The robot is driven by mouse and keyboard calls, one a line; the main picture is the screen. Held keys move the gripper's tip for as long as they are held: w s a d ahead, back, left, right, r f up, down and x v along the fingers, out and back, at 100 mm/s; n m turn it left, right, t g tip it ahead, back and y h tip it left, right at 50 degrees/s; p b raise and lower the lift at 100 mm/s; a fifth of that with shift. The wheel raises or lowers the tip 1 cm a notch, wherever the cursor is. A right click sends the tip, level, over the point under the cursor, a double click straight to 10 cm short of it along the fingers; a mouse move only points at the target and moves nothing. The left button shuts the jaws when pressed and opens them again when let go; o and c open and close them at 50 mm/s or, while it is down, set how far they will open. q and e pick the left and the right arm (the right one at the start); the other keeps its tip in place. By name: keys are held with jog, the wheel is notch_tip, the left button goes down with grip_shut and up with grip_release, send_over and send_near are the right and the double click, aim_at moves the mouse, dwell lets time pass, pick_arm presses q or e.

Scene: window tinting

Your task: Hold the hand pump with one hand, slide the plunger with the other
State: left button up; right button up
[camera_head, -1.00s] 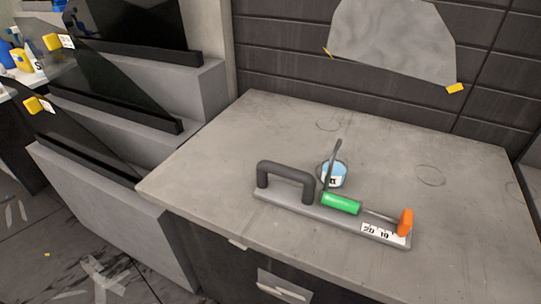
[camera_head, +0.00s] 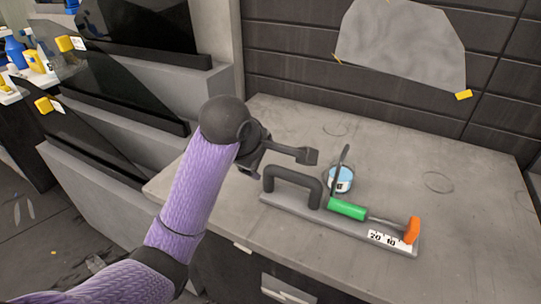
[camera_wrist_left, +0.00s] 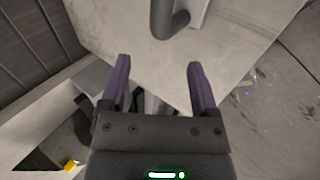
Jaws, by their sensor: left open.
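The hand pump lies on the grey worktop in the head view. It has a long grey base (camera_head: 295,210), a dark arched handle (camera_head: 293,174) at its left end, a green barrel (camera_head: 347,209), a thin rod and an orange plunger knob (camera_head: 412,230) at its right end. My left gripper (camera_head: 282,164) is open and empty, just behind and above the handle, apart from it as far as I can tell. In the left wrist view its spread fingers (camera_wrist_left: 158,66) show, with part of the dark handle (camera_wrist_left: 168,22) beyond them. My right gripper is not in view.
A small blue and white tin (camera_head: 340,180) with a dark stick stands close behind the pump. The worktop (camera_head: 440,150) is clear behind and right of it. Dark glass panels (camera_head: 130,105) stand on grey ledges at the left. A grey sheet (camera_head: 403,45) hangs on the wall.

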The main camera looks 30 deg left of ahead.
aim_at(285, 175)
pick_arm(q)
jog(key=shift+h, duration=0.3)
jog(key=x, duration=0.3)
jog(key=d+x, duration=0.1)
jog(key=x, duration=0.3)
jog(key=d+x, duration=0.1)
jog(key=x, duration=0.2)
jog(key=shift+w+d+f, duration=0.1)
jog(key=shift+w+f, duration=0.05)
jog(key=shift+f, duration=0.15)
grip_shut()
dwell(1.7)
